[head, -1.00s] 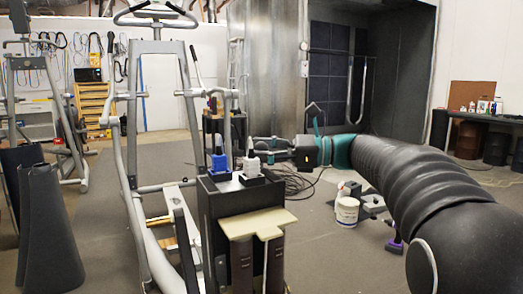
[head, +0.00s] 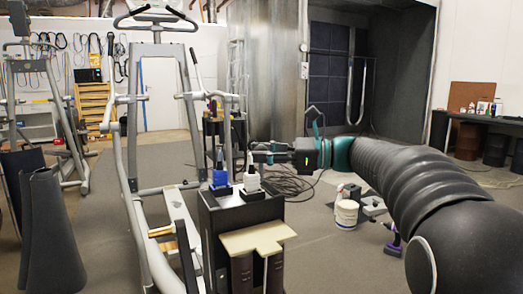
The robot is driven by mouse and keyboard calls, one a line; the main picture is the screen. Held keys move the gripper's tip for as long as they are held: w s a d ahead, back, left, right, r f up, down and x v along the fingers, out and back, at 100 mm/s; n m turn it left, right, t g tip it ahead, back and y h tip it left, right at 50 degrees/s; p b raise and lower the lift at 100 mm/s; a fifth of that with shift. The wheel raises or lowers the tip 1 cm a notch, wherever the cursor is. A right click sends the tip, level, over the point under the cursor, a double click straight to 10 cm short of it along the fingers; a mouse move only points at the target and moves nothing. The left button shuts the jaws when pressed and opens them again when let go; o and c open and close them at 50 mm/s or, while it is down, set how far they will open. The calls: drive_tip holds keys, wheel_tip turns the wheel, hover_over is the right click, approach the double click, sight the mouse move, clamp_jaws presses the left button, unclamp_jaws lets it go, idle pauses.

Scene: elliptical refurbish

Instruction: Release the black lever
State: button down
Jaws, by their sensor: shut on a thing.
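My gripper (head: 264,148) is at the end of my dark arm, right of the grey elliptical machine (head: 187,75) and above the black cart. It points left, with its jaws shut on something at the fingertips. The black lever cannot be made out separately; the jaws and the small size hide what is between them. A white-topped bottle (head: 252,180) stands just below the fingertips, and a blue bottle (head: 220,174) stands left of it. I cannot tell whether the gripper touches the white-topped bottle.
The black cart (head: 212,232) with a tan board (head: 258,236) on its front stands close before me. A white bucket (head: 347,213) is on the floor to the right. Cables (head: 285,184) lie behind the cart. Rolled dark mats (head: 48,235) stand at the left.

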drive_tip(key=shift+r, duration=0.3)
drive_tip(key=c, duration=0.7)
unclamp_jaws()
drive_tip(key=shift+c, duration=0.2)
drive_tip(key=shift+f, duration=0.1)
drive_tip(key=shift+d, duration=0.1)
drive_tip(key=shift+d, duration=0.35)
drive_tip(key=s+d, duration=0.2)
drive_tip(key=d, duration=0.9)
drive_tip(key=shift+s, duration=0.15)
